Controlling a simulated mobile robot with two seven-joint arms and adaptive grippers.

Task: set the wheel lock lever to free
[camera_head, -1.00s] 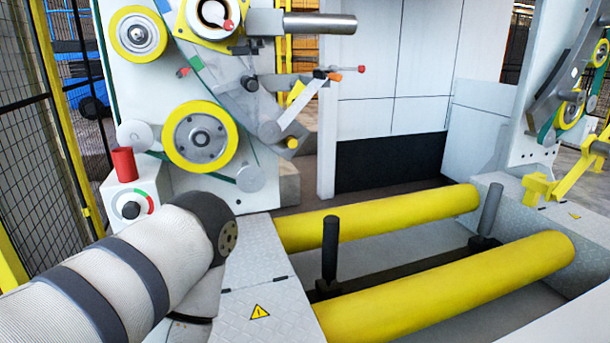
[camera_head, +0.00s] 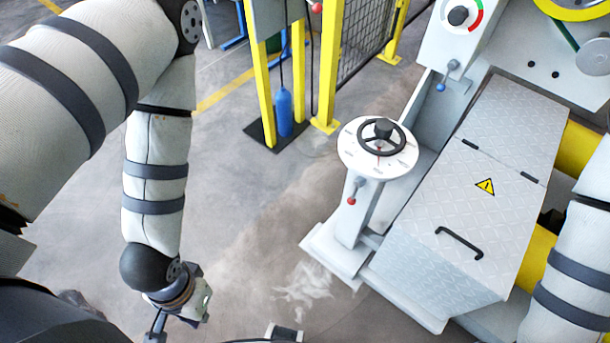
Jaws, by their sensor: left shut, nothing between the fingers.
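A small lever with a red ball tip (camera_head: 352,198) sits on the post just below the white dial plate (camera_head: 347,148) of the black handwheel (camera_head: 381,137). It hangs down, tilted slightly left. I take it for the wheel lock lever; no readable free or locked mark shows. My left gripper (camera_head: 157,328) is low at the bottom left, well away from the lever, over the floor. It is shut and empty, and partly cut off by the frame edge. My right arm shows at the right edge; its gripper is outside the view.
A grey tread-plate cover (camera_head: 478,190) with a black handle stands right of the handwheel post. A second lever with a blue ball (camera_head: 441,87) is behind it. Yellow posts and a mesh fence (camera_head: 365,35) stand at the back. Open floor (camera_head: 240,220) lies between my left arm and the post.

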